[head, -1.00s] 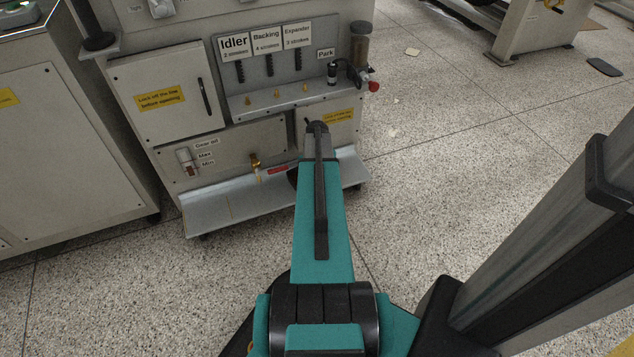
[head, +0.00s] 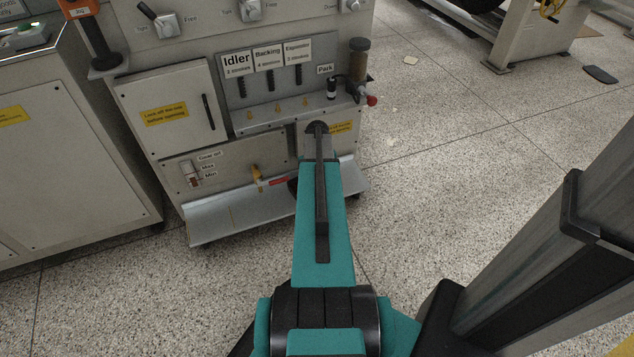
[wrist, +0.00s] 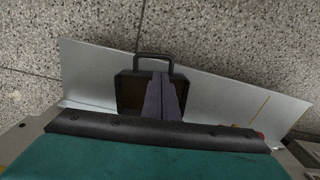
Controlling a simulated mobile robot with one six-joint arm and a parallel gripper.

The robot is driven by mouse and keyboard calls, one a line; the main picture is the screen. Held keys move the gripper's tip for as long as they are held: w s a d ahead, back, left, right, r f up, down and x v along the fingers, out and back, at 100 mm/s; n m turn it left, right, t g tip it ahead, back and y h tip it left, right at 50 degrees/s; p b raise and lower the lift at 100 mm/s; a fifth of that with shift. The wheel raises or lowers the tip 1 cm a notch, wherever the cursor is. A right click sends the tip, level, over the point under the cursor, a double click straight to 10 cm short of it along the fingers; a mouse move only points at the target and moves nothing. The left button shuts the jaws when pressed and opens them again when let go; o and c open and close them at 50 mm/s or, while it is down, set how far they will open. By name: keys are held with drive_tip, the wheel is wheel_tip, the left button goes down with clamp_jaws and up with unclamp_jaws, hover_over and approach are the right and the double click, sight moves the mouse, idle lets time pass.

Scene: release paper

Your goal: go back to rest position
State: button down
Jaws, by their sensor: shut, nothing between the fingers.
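My gripper (wrist: 161,76) shows in the wrist view as two purple-grey fingers lying together, shut and empty. They overlap a dark open box with a handle (wrist: 130,92) in that view; whether they touch it I cannot tell. The box sits at the metal tray (wrist: 92,72) along the foot of the machine. In the head view my teal arm (head: 322,225) reaches forward toward the machine's lower front, and my gripper is hidden behind it.
The grey machine (head: 235,150) stands ahead, with a tray (head: 225,220) jutting from its base and a red-tipped fitting (head: 371,100) at its right side. A grey cabinet (head: 70,170) stands at left. Speckled floor (head: 450,170) to the right is mostly clear.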

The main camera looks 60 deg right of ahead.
idle(0.3)
drive_tip(key=w+a+r+n+g+y+p, duration=0.1)
drive_tip(key=w+a+r+n+p, duration=0.15)
drive_tip(key=a+p, duration=0.85)
drive_tip(key=w+a+r+n+g+p, duration=0.1)
drive_tip(key=w+a+p, duration=0.2)
drive_tip(key=a, duration=1.7)
drive_tip(key=s+a+r+g+p, duration=0.1)
drive_tip(key=s+a+r+p, duration=0.2)
drive_tip(key=a, duration=0.4)
drive_tip(key=s+a+r+n+g+p, duration=0.1)
drive_tip(key=s+a+r+p, duration=0.1)
drive_tip(key=s+a+p, duration=0.3)
drive_tip(key=s+a+r+n+g+h+p, duration=0.1)
drive_tip(key=s+a+r+p, duration=0.2)
drive_tip(key=s+a, duration=0.3)
drive_tip(key=a+p, duration=0.1)
drive_tip(key=a, duration=0.3)
drive_tip(key=shift+s+a+r+p, duration=0.25)
drive_tip(key=shift+s+r+p, duration=0.05)
drive_tip(key=shift+s+p, duration=0.05)
drive_tip(key=shift+n, duration=0.25)
